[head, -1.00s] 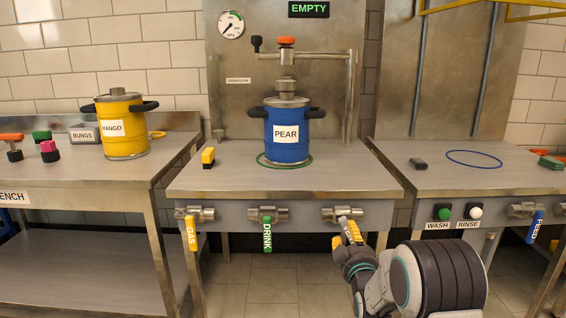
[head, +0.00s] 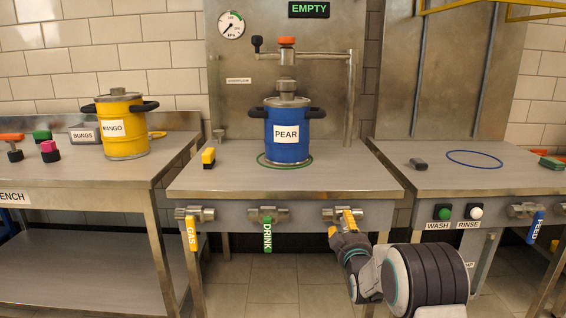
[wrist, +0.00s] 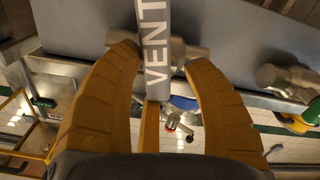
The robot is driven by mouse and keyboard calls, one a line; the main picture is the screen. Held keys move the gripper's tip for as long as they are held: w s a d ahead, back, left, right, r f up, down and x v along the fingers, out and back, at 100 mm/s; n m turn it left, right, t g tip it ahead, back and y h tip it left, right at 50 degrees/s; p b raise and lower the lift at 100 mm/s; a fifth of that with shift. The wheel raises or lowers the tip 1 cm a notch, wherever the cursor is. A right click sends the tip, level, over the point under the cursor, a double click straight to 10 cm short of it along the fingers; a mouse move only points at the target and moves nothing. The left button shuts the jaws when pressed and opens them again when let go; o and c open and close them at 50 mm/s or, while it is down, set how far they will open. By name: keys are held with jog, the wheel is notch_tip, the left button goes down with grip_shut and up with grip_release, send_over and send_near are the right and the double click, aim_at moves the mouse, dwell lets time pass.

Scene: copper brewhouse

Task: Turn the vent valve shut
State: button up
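The vent valve (head: 334,213) is the right one of the valves along the front edge of the middle table. Its grey lever, lettered VENT, shows large in the wrist view (wrist: 156,45), between the yellow fingers of my gripper (wrist: 163,62). The fingertips close in on both sides of the lever and appear to touch it. In the head view my gripper (head: 346,224) is at the valve, and its fingers hide most of the lever, so the lever's exact angle is hard to tell there.
The yellow GAS lever (head: 191,233) and green DRINK lever (head: 267,235) hang down to the left. A blue PEAR keg (head: 287,151) stands on the table above. WASH and RINSE buttons (head: 474,212) are on the right table's front.

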jog(key=shift+f, duration=0.2)
jog(key=shift+c, duration=0.7)
jog(key=shift+s+d, duration=0.15)
jog(key=shift+s, duration=1.1)
jog(key=m, duration=0.3)
jog(key=shift+r, duration=0.1)
jog(key=shift+w, duration=0.15)
jog(key=shift+w, duration=0.4)
jog(key=shift+o, duration=0.2)
jog(key=shift+f, duration=0.2)
